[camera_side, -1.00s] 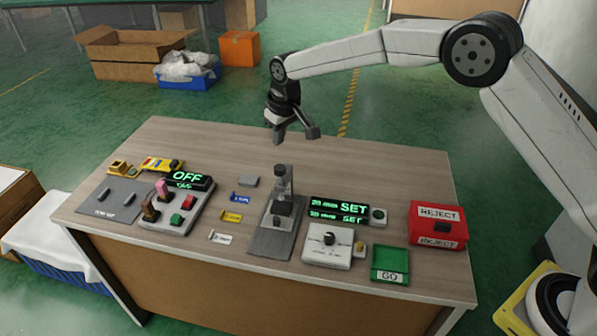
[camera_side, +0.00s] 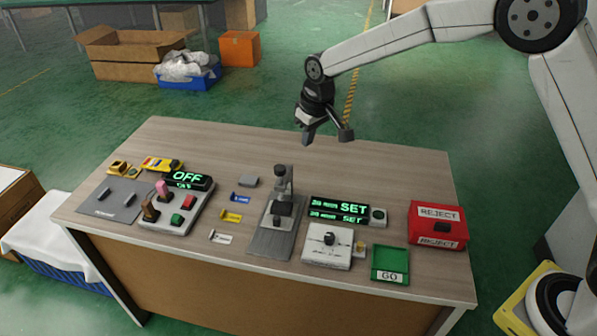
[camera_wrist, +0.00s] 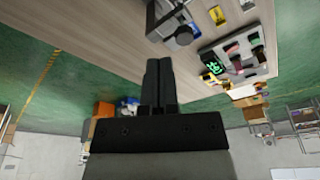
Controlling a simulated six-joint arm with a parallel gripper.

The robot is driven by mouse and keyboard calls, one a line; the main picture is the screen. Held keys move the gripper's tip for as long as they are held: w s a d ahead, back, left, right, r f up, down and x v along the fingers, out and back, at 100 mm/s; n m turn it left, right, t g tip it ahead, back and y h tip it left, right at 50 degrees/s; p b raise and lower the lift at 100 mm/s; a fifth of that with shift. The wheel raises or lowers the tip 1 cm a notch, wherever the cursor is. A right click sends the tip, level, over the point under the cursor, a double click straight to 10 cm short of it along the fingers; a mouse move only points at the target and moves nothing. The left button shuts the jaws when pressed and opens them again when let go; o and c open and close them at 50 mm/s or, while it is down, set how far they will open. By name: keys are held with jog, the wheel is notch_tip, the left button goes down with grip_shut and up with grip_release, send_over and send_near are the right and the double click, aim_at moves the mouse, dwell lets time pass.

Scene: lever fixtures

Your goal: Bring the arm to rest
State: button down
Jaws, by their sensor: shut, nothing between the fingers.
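My gripper (camera_side: 326,134) hangs in the air above the back part of the wooden table (camera_side: 330,165), clear of everything on it. In the wrist view my gripper (camera_wrist: 158,68) has its fingers together with nothing between them. The arm reaches in from the right side. A lever panel (camera_side: 178,207) with a pink and a brown lever stands at the left, beside a display (camera_side: 187,180) reading OFF. A grey fixture with a post (camera_side: 283,190) stands mid-table. A display (camera_side: 340,209) reading SET stands behind a white dial box (camera_side: 328,247).
A red REJECT box (camera_side: 437,226) and a green GO tray (camera_side: 390,262) are at the right. Blue, yellow and white tags (camera_side: 231,216) lie mid-table. A grey mat (camera_side: 112,200) is at the left. The table's back strip is clear. Boxes (camera_side: 130,53) stand beyond.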

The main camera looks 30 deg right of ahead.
jog(key=s+d+f+m, duration=0.1)
jog(key=s+d, duration=0.4)
jog(key=s, duration=0.8)
jog(key=s+d+f+m, duration=0.1)
jog(key=s+d, duration=0.4)
jog(key=s, duration=0.9)
jog(key=shift+f, duration=0.3)
